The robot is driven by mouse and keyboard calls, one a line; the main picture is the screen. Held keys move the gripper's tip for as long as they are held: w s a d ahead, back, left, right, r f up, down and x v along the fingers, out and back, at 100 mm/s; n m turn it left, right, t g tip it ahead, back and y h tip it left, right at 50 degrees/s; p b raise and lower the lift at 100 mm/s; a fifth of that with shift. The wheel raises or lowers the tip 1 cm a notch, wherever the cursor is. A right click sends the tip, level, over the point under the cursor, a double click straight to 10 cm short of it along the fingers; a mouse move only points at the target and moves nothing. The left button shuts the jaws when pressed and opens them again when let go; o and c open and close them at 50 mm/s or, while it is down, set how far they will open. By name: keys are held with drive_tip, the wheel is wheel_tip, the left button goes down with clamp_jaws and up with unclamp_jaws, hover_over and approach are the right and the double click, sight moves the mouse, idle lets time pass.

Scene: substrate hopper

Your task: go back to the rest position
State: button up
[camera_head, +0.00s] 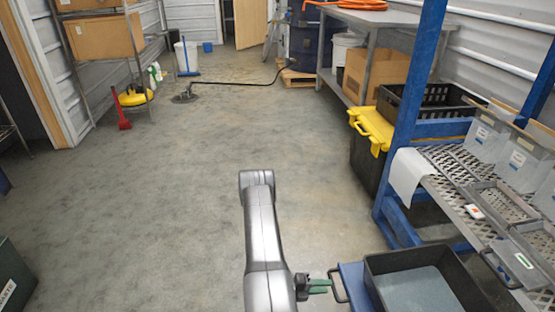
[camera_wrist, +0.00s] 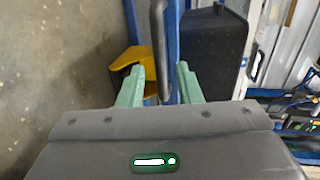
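My gripper (camera_head: 320,286) shows in the head view at the lower middle, beside the black handle (camera_head: 337,287) on the blue cart (camera_head: 354,284). In the wrist view its two green fingers (camera_wrist: 161,82) stand apart, with the dark handle (camera_wrist: 158,40) between them. A gap shows on each side of the handle, so the fingers do not seem to clamp it. My arm stretches along the lower middle of the head view. How deep the handle lies between the fingers is hard to tell.
A black tray (camera_head: 375,266) with a grey content sits on the cart at lower right. A blue-framed rack (camera_head: 405,110) with mesh shelves stands at right. A yellow-lidded bin (camera_head: 372,128) is behind it.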

drive_tip(key=b+x, duration=0.1)
drive_tip(key=x, duration=0.3)
drive_tip(key=shift+d, duration=0.2)
idle(0.4)
